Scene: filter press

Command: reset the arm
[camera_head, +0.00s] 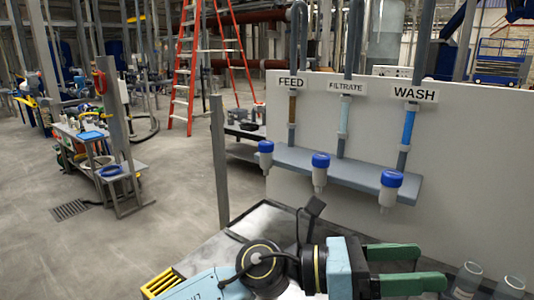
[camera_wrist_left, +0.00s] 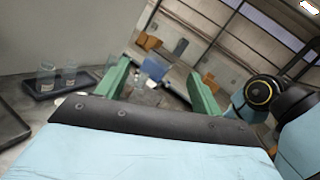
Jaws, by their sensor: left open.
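My left gripper (camera_head: 430,266) reaches in from the bottom of the head view, its two green fingers pointing right. The fingers are spread apart with nothing between them. In the left wrist view the same gripper (camera_wrist_left: 158,78) shows its green fingers apart, with only distant background between them. The gripper is above the front of a grey bench (camera_head: 262,222), in front of the white panel (camera_head: 460,160) and left of two clear glass vessels. My right gripper is not in either view.
The panel carries FEED (camera_head: 291,81), FILTRATE (camera_head: 346,86) and WASH (camera_head: 414,93) labels over a grey shelf (camera_head: 335,170) with several blue-capped sample bottles. Glass vessels (camera_head: 467,279) stand near the fingertips; glasses on a dark tray (camera_wrist_left: 60,92) show in the wrist view. Open floor lies left.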

